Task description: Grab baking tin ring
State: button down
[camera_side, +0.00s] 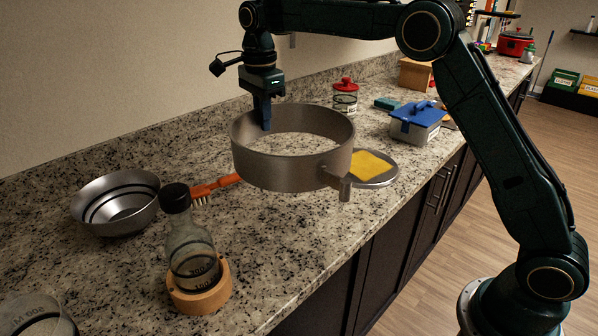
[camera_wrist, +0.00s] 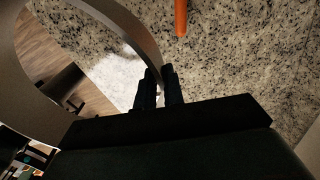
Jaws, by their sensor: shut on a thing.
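The baking tin ring (camera_side: 275,167) is a wide grey metal band with a small clasp on its near right side. In the side view it is held up above the counter, roughly level. My gripper (camera_side: 266,122) points down at the ring's far left rim and is shut on its wall. In the wrist view the ring's wall (camera_wrist: 133,30) curves in from the upper left to my two dark fingertips (camera_wrist: 159,88), which pinch it. The far part of the ring runs out of the wrist view on the left.
A metal bowl (camera_side: 118,205), an orange-handled brush (camera_side: 215,186) and a bottle (camera_side: 190,245) in a wooden ring (camera_side: 199,292) stand left and in front. A round plate with a yellow sponge (camera_side: 368,164), a blue-lidded box (camera_side: 417,122) and a red-lidded jar (camera_side: 345,97) lie beyond.

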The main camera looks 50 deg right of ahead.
jog(key=shift+r, duration=2.25)
